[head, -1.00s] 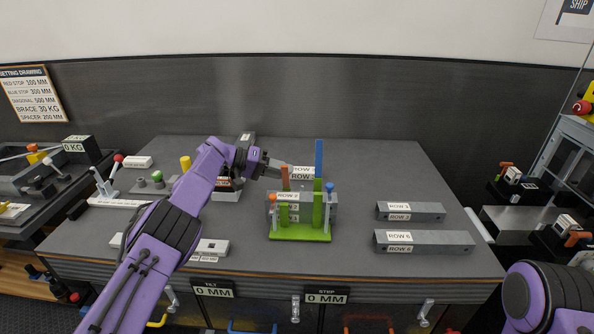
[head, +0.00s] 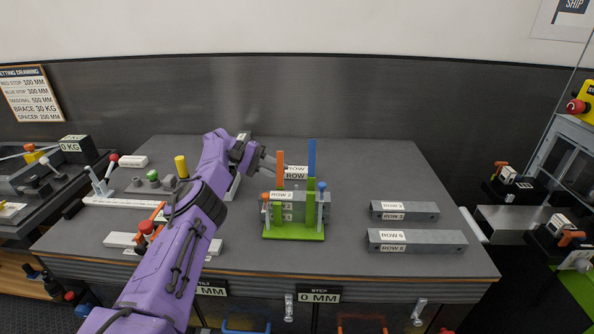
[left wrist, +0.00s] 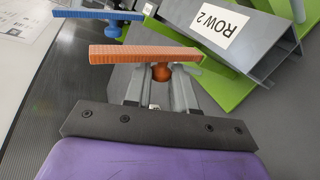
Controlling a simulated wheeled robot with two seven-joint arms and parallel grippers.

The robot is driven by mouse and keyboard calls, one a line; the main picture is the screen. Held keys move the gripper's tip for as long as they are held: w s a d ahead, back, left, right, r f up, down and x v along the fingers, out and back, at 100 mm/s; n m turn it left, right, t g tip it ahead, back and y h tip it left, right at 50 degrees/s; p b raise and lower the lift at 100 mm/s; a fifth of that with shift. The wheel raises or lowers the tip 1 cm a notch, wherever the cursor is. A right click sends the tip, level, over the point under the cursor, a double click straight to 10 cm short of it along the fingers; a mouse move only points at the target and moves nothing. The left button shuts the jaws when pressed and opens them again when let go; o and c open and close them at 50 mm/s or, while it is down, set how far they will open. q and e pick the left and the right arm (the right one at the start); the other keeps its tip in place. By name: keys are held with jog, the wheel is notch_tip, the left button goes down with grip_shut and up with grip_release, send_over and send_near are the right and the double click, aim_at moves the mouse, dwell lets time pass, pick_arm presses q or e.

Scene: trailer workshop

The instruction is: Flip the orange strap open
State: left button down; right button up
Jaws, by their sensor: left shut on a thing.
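The orange strap (head: 280,166) stands upright on the green fixture (head: 292,233). In the left wrist view the orange strap (left wrist: 140,54) crosses just beyond my fingertips, with a rounded orange part between the fingers. My left gripper (head: 272,164) reaches in from the left and is shut on the orange strap; the exact contact is partly hidden. It also fills the lower left wrist view (left wrist: 160,85). The blue strap (head: 311,160) stands upright to the right. Grey beams labelled ROW lie in the fixture. My right gripper is not in view.
Two grey beams (head: 415,242) lie on the bench at right. A yellow cylinder (head: 181,167) and white blocks stand at left, partly behind my arm. An orange knob (head: 265,197) and a blue knob (head: 323,186) flank the fixture. The bench's back right is clear.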

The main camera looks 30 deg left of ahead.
pick_arm(q)
jog(key=shift+a, duration=0.1)
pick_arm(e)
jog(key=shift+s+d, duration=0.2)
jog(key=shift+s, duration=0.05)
pick_arm(q)
jog(key=c, duration=1.3)
grip_release()
jog(key=shift+o, duration=0.2)
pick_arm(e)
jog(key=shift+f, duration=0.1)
